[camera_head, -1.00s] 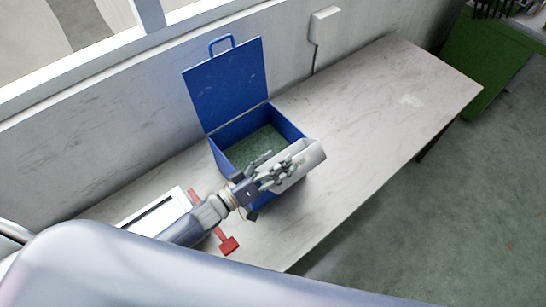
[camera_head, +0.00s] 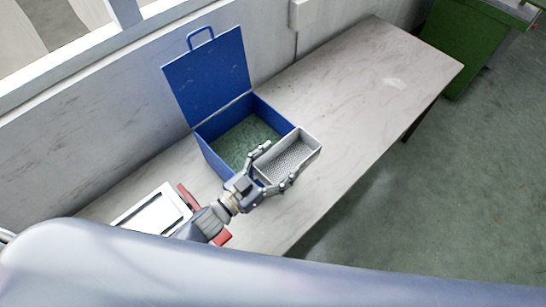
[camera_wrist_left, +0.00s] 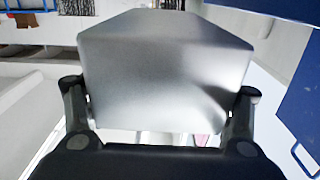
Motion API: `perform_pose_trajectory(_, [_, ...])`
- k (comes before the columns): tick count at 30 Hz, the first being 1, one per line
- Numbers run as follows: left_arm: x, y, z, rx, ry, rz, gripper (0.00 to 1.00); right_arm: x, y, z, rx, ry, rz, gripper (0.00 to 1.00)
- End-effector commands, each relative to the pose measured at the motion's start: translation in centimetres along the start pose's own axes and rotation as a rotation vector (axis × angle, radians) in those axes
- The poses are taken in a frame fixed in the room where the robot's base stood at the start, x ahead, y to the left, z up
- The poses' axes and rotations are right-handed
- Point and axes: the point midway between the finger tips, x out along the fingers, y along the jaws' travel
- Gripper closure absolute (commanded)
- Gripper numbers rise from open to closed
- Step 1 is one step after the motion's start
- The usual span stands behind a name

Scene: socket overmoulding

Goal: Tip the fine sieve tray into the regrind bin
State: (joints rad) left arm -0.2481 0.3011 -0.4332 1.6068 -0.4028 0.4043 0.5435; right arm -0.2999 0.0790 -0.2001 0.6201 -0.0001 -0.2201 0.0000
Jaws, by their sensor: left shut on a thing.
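The fine sieve tray (camera_head: 289,158) is a small grey rectangular tray with a perforated floor. Its open side faces up towards the head camera, and I see no granules in it. My left gripper (camera_head: 273,166) is shut on the tray, with fingers on either side of it. The tray is over the front right edge of an open blue bin (camera_head: 214,158), which holds green granules (camera_head: 246,143). In the left wrist view the tray's smooth metal outside (camera_wrist_left: 165,70) fills the middle between the fingers. My right gripper is not in view.
The bin's blue lid (camera_head: 210,78) stands open towards the wall. A white tray-like frame (camera_head: 127,217) with red parts (camera_head: 188,195) lies left of the bin. The bench (camera_head: 370,90) is clear to the right. A green container (camera_head: 462,50) stands beyond its far end.

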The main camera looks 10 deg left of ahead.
Motion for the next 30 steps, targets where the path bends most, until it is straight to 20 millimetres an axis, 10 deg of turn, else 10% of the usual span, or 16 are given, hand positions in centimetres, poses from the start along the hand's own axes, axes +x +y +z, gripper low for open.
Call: perform_pose_trajectory(30, [0.1, 0.0, -4.1, 0.003, 0.003, 0.000, 0.75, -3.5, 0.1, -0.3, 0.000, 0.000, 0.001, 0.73])
